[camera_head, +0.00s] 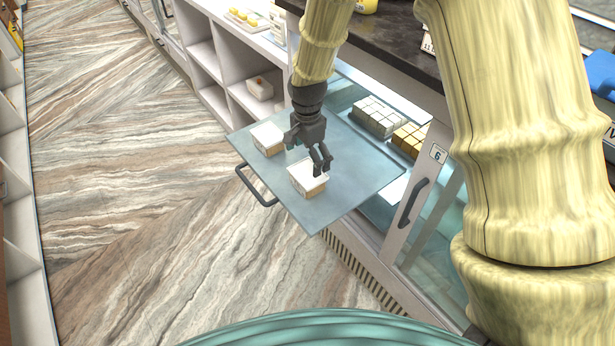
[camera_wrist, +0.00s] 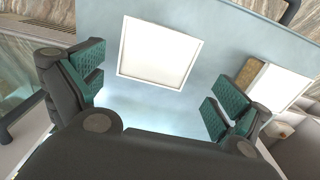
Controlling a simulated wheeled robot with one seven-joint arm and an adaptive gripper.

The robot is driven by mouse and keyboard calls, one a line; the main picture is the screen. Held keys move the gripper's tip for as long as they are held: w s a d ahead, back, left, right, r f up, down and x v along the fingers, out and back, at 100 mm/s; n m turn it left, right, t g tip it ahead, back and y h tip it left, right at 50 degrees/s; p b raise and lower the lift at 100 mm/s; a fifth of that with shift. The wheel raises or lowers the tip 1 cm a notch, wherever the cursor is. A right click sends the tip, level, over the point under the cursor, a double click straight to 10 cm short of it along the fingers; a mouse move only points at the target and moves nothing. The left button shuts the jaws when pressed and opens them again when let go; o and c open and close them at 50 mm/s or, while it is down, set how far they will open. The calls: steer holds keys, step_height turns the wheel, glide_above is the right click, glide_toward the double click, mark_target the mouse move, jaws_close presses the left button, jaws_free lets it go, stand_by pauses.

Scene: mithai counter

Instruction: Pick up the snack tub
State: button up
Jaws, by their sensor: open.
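Two small tubs with square white lids and tan sides stand on a grey-blue pull-out shelf (camera_head: 330,206). The nearer tub (camera_head: 308,180) is below and beside my gripper (camera_head: 316,168) in the head view. The farther tub (camera_head: 267,138) stands to its left. I cannot tell which one is the snack tub. In the wrist view, one white lid (camera_wrist: 159,51) lies ahead between the open fingers of my gripper (camera_wrist: 155,95), apart from them. Another tub (camera_wrist: 270,85) shows at the right, beyond the right finger. My gripper is open and empty.
The shelf has a dark handle (camera_head: 256,186) at its front edge. Behind it, the glass case holds white sweets (camera_head: 376,116) and brown sweets (camera_head: 409,139). A door with a dark handle (camera_head: 413,202) stands to the right. The wooden-patterned floor (camera_head: 130,200) at left is clear.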

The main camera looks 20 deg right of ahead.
mark_target(308, 173)
steer(key=shift+f, duration=0.35)
steer(key=shift+s+d+f, duration=0.1)
steer(key=shift+f, duration=0.05)
steer(key=shift+s+f+p, duration=0.15)
steer(key=shift+f+p, duration=0.35)
steer(key=shift+f, duration=0.05)
steer(key=shift+f+p, duration=0.6)
steer(key=shift+f, duration=1.4)
steer(key=c, duration=0.9)
steer(key=shift+r, duration=0.15)
